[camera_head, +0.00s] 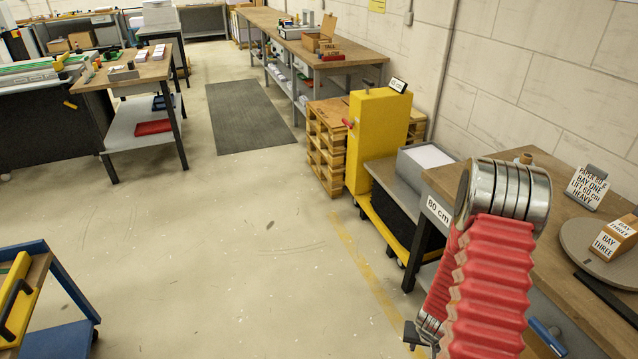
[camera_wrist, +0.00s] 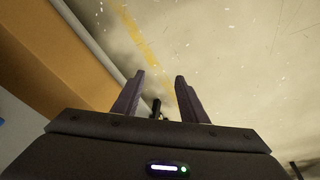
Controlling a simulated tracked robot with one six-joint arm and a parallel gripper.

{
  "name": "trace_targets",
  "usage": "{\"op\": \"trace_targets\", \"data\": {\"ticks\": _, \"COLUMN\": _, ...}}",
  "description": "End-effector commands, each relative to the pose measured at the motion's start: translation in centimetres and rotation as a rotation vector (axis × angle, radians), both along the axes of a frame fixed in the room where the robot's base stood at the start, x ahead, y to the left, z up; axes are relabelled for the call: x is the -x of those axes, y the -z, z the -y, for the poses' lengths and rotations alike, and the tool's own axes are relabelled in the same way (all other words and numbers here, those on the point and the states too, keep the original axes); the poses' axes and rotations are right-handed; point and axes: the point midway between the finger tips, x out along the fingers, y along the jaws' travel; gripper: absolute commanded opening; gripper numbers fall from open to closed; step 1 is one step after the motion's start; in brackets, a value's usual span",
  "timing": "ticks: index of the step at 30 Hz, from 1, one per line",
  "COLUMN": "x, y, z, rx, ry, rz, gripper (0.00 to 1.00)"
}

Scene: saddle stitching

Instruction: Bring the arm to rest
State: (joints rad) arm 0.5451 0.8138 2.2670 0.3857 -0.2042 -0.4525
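My arm, with its red ribbed sleeve and silver rings, rises at the lower right of the head view and bends down in front of the right bench. My gripper's fingers show in the wrist view (camera_wrist: 158,84). The two dark fingers stand apart with nothing held between them. The floor with a faded yellow line lies beyond them, and a small black thing shows in the gap. In the head view the gripper is mostly hidden behind the arm.
The right wooden bench (camera_head: 540,195) is close to my arm and bears a brown box (camera_head: 615,238), a round grey disc (camera_head: 578,240) and a sign (camera_head: 590,187). A yellow lifter (camera_head: 376,140) stands beyond. A blue cart (camera_head: 70,280) is at lower left. The middle floor is clear.

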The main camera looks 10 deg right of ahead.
Motion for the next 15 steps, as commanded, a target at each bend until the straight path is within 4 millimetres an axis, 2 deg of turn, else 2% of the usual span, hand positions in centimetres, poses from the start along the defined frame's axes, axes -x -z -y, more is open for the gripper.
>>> {"op": "trace_targets", "data": {"ticks": 1, "x": -0.5, "y": -1.3, "z": -0.8, "rx": -0.023, "ry": -0.006, "rz": 0.002, "gripper": 0.39}}
{"op": "trace_targets", "data": {"ticks": 6, "x": -1.2, "y": -5.1, "z": -3.6, "rx": -0.101, "ry": -0.015, "rz": -0.012, "gripper": 0.39}}
{"op": "trace_targets", "data": {"ticks": 15, "x": -1.1, "y": -11.9, "z": -8.1, "rx": -0.193, "ry": -0.049, "rz": -0.051, "gripper": 0.39}}
